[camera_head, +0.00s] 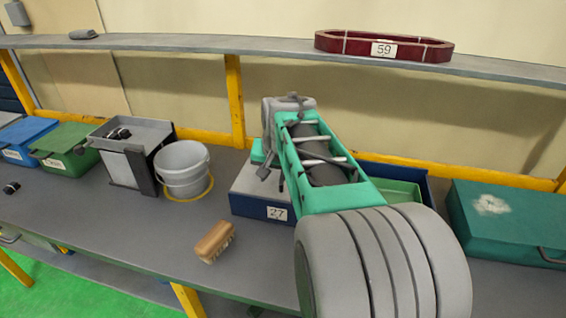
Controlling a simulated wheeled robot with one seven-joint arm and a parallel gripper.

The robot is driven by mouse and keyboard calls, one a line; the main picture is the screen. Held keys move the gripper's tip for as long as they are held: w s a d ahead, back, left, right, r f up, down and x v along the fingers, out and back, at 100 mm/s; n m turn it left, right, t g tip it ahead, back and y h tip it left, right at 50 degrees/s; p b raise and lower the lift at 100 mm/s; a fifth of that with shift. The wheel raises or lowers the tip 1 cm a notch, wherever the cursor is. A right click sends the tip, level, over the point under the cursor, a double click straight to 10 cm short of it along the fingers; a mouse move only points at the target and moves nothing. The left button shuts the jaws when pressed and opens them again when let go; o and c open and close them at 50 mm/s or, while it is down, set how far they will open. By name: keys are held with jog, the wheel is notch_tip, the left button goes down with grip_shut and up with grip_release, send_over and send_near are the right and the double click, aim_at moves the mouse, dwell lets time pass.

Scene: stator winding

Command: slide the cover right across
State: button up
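A blue box labelled 27 (264,207) stands on the bench at the middle of the view. Its flat grey top (247,182), which looks like the cover, shows left of my arm. My green and grey arm reaches over the box from the lower right and hides much of it. My gripper (271,176) is at the arm's far end, low over the grey top. Its fingers are small and partly hidden, so I cannot tell whether they are open, or whether they touch the cover.
Right of my arm are a blue-rimmed open part with green inside (398,187) and a dark green case (510,226). A red frame labelled 59 (350,46) rests on the shelf.

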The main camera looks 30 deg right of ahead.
jog(key=w+d+r+m, duration=0.1)
jog(key=w+d+m, duration=0.1)
jog(key=d, duration=0.4)
jog(key=shift+h, duration=0.3)
jog(key=p+x, duration=0.1)
jog(key=x, duration=0.6)
jog(key=shift+w+a, duration=0.1)
jog(key=shift+a, duration=0.1)
grip_shut()
dwell(0.4)
